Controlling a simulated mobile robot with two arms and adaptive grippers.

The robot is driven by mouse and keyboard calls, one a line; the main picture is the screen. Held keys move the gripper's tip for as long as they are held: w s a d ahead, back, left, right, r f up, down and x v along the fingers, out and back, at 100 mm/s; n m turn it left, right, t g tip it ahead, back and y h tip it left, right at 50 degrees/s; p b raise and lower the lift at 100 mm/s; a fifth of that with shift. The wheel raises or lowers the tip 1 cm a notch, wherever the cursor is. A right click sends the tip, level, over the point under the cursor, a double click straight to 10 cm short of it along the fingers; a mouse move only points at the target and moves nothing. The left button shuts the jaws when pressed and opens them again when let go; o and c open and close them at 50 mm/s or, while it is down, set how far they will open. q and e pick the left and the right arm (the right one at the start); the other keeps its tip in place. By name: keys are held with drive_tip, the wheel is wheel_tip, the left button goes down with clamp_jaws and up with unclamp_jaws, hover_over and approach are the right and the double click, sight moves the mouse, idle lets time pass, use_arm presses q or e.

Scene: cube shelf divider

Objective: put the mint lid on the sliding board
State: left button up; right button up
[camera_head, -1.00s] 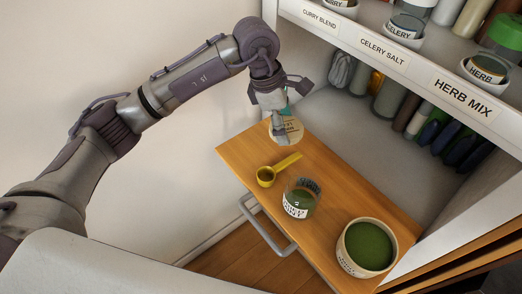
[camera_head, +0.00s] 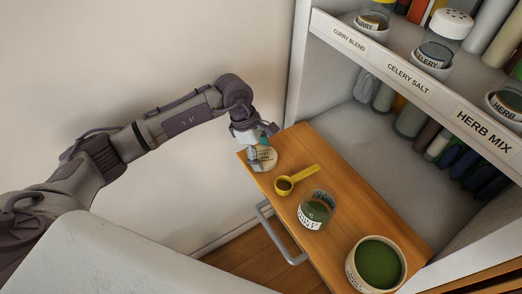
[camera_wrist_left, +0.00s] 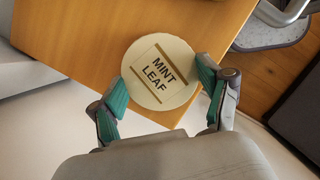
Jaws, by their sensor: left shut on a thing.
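The mint lid (camera_head: 266,159) is a pale round disc; its label reads "MINT LEAF" in the left wrist view (camera_wrist_left: 160,72). My left gripper (camera_head: 257,157) is shut on the lid, with a green-padded finger at each side of it in the left wrist view (camera_wrist_left: 166,90). The sliding board (camera_head: 345,190) is an orange-brown wooden pull-out. The lid is at the board's far left end and overlaps its edge in the left wrist view. I cannot tell whether it touches the board. My right gripper is not in view.
On the board are a yellow scoop (camera_head: 296,179), a glass jar of green contents (camera_head: 317,209) and an open pale tub of green stuff (camera_head: 378,263). A metal handle (camera_head: 280,237) hangs at the board's front. A labelled white shelf (camera_head: 410,80) with jars stands above.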

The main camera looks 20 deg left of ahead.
use_arm(q)
drive_tip(key=shift+f+b, duration=0.2)
drive_tip(key=shift+b, duration=0.1)
drive_tip(key=o, duration=1.4)
drive_tip(key=shift+r, duration=0.1)
drive_tip(key=shift+r, duration=0.1)
drive_tip(key=v, duration=0.7)
drive_tip(key=shift+a+r+b, duration=0.15)
drive_tip(key=shift+r+b, duration=0.15)
